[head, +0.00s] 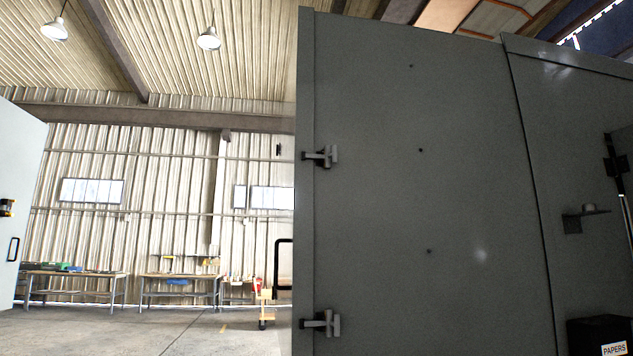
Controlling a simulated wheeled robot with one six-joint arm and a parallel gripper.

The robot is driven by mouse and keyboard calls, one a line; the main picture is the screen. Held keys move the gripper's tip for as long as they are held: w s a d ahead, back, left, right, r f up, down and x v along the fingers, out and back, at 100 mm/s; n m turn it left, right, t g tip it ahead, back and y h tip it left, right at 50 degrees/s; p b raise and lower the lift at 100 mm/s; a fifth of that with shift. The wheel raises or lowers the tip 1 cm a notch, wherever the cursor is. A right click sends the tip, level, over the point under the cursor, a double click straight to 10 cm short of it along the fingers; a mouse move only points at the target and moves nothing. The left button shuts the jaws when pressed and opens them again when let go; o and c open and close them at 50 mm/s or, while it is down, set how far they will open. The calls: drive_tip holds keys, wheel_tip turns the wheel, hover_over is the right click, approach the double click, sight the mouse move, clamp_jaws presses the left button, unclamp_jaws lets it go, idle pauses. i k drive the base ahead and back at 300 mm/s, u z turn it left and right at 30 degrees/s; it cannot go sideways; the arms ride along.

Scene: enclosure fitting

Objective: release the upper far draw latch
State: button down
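A large grey enclosure panel (440,200) fills the right half of the head view. An upper draw latch (322,156) sits across the seam near the panel's left edge. A similar lower draw latch (322,322) sits on the same edge near the bottom of the view. Both latches look like small metal levers with dark hooks reaching left; I cannot tell for sure whether the hooks are under tension. My gripper is not in view.
At the right are a small bracket (585,216), a dark rod with a black mount (615,162) and a black box labelled PAPERS (600,337). A black handle (283,264) projects left of the panel. A pale cabinet (20,190) stands far left. Floor between is open; workbenches (180,277) stand behind.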

sight(327, 156)
drive_tip(key=u, duration=0.15)
drive_tip(key=i, duration=1.25)
drive_tip(key=u, duration=0.1)
